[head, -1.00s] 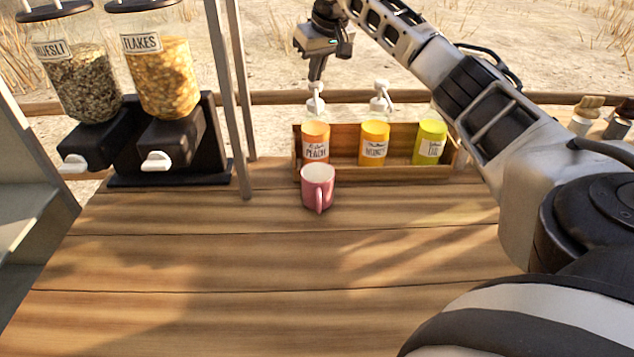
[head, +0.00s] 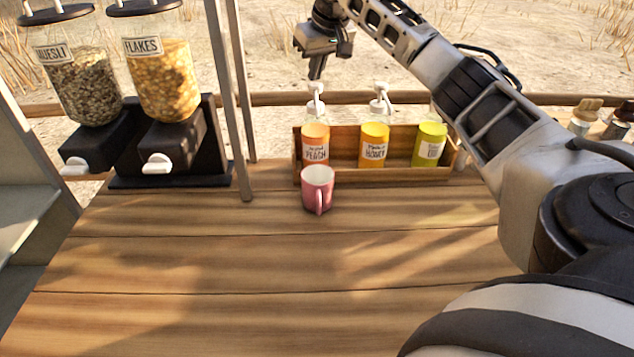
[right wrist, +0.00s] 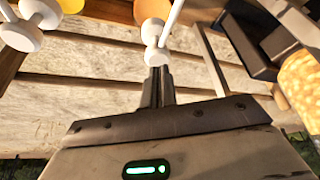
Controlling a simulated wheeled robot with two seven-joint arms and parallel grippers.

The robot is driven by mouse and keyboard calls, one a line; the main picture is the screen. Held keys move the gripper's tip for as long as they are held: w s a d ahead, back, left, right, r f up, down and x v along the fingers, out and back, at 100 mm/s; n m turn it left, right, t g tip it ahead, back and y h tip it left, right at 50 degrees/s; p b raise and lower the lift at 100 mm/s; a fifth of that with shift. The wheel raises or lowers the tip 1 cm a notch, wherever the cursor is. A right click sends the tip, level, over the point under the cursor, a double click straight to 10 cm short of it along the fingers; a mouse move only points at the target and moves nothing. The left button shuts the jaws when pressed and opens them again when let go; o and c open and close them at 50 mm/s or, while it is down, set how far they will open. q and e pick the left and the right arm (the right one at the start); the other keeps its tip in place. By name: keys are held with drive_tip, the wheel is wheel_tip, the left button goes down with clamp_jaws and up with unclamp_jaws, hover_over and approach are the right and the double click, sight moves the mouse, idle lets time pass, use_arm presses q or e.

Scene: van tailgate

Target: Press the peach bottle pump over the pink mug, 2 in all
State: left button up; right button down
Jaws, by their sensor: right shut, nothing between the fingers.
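The peach bottle (head: 315,146) stands in a wooden box, with its white pump (head: 316,95) on top. The pink mug (head: 318,188) stands upright on the table just in front of it, handle toward me. Its inside looks pale and any contents cannot be made out. My right gripper (head: 316,75) is shut and empty, pointing down just above the pump head. In the right wrist view the shut fingers (right wrist: 158,85) end close to the white pump head (right wrist: 155,56); whether they touch cannot be told. My left gripper is not in view.
The wooden box (head: 345,172) also holds a honey bottle (head: 374,147) and a yellow-green bottle (head: 430,146). The front of the wooden table (head: 250,265) is clear.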

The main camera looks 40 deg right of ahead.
drive_tip(key=shift+s+f, duration=0.1)
drive_tip(key=shift+f, duration=1.1)
drive_tip(key=shift+r, duration=1.45)
drive_tip(key=shift+r, duration=3.05)
